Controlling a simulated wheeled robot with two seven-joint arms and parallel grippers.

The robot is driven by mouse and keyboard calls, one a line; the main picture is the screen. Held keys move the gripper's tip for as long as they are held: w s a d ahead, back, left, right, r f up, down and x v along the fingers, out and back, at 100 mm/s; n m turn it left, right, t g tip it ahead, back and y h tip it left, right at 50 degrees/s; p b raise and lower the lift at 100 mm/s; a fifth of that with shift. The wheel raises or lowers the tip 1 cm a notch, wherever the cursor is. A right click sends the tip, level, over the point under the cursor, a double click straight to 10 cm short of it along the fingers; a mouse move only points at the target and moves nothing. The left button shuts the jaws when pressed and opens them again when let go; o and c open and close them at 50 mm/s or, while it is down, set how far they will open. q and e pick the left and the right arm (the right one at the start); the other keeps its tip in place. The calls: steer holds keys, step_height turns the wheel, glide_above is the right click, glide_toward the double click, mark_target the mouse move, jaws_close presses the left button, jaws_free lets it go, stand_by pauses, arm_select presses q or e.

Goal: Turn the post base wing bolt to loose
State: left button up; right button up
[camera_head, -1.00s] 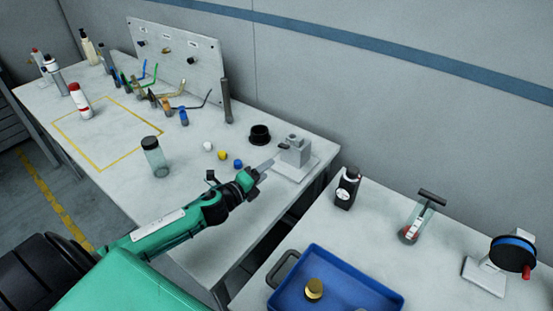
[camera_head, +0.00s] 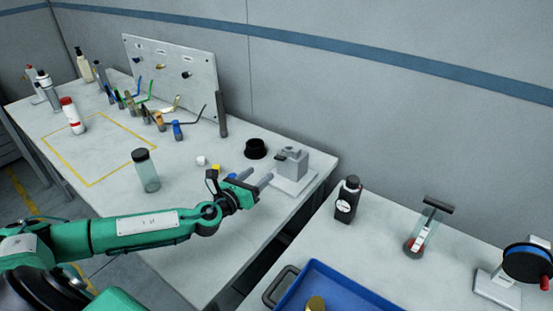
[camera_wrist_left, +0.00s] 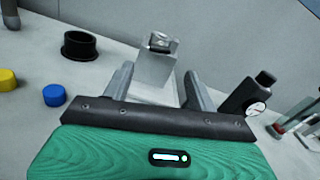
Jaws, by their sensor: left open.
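The post base (camera_head: 292,165) is a grey block on a flat plate near the right end of the left table. It also shows in the left wrist view (camera_wrist_left: 155,70). A small dark metal wing bolt (camera_wrist_left: 161,42) sits on top of the block; its exact angle is hard to make out. My left gripper (camera_head: 258,180) is open and empty, just short of the block on its near left side. In the left wrist view its two fingers (camera_wrist_left: 157,82) point toward the block, one to each side of it in the picture, apart from the bolt. My right gripper is not in view.
A black ring-shaped cup (camera_head: 256,148) stands left of the block, with white, yellow and blue caps (camera_wrist_left: 54,95) nearby. A clear jar (camera_head: 147,172) stands further left. Beyond a gap, the right table holds a black bottle (camera_head: 347,200) and a blue tray (camera_head: 345,285).

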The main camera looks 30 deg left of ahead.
mark_target(278, 159)
arm_select(q)
steer(key=w, duration=0.3)
steer(key=w+d+p, duration=0.1)
steer(key=w, duration=0.5)
steer(key=shift+w+d, duration=0.2)
steer(key=shift+w, duration=0.15)
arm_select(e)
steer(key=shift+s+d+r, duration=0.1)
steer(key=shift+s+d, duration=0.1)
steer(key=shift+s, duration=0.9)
arm_select(q)
steer(key=c, duration=1)
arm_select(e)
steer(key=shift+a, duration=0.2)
